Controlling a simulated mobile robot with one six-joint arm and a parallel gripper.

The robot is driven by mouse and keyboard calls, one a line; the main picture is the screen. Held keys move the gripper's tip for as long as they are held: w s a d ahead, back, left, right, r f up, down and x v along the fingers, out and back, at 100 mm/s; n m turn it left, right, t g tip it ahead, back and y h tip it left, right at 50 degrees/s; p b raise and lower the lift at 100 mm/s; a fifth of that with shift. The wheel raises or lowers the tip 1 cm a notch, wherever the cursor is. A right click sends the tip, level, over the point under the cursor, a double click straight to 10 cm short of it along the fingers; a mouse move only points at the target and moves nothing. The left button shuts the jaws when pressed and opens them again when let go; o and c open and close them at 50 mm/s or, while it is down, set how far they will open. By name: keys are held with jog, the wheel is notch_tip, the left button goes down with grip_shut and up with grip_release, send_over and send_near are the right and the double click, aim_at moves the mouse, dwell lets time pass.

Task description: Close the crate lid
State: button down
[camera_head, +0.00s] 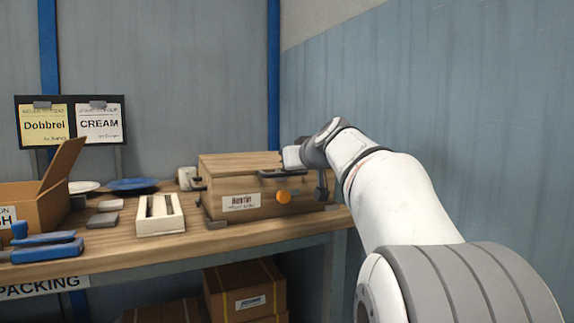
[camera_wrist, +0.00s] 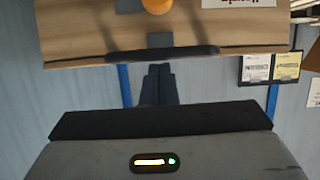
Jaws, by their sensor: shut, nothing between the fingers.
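A wooden crate (camera_head: 260,205) with a white label and an orange round piece (camera_head: 283,197) on its front stands on the bench in the head view. Its wooden lid (camera_head: 235,163) lies roughly flat over the top; I cannot tell whether it is fully seated. A dark handle (camera_head: 280,172) runs along the lid's front edge. In the wrist view the wooden face shows with the orange piece (camera_wrist: 157,5) and the dark handle (camera_wrist: 160,54). My gripper (camera_wrist: 158,70) is shut and empty, its fingertips by the handle; contact is unclear. In the head view my wrist hides the fingertips.
A white slotted rack (camera_head: 158,217), a blue plate (camera_head: 133,185) and an open cardboard box (camera_head: 40,200) stand left of the crate. A blue-handled tool (camera_head: 45,247) lies at the front left. The blue wall is close on the right. Boxes (camera_head: 245,290) sit under the bench.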

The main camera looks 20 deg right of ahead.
jog(key=f, duration=0.2)
jog(key=shift+w+d+f+g, duration=0.2)
jog(key=shift+d+f+g, duration=0.1)
jog(key=shift+r, duration=0.15)
notch_tip(320, 180, up, 6)
jog(key=p, duration=0.3)
jog(key=s+f+b, duration=0.1)
jog(key=s+f, duration=0.4)
jog(key=s, duration=0.5)
jog(key=s+a+r+g+p, duration=0.1)
jog(key=s+a+g+p, duration=0.7)
jog(key=p, duration=1.2)
jog(key=s+a+r+m+g+h+p, duration=0.1)
jog(key=s+a+p, duration=0.3)
jog(key=s+p, duration=1.1)
jog(key=shift+s+a+g, duration=0.3)
jog(key=shift+s+g, duration=0.25)
jog(key=shift+g, duration=0.35)
jog(key=c, duration=2.1)
grip_release()
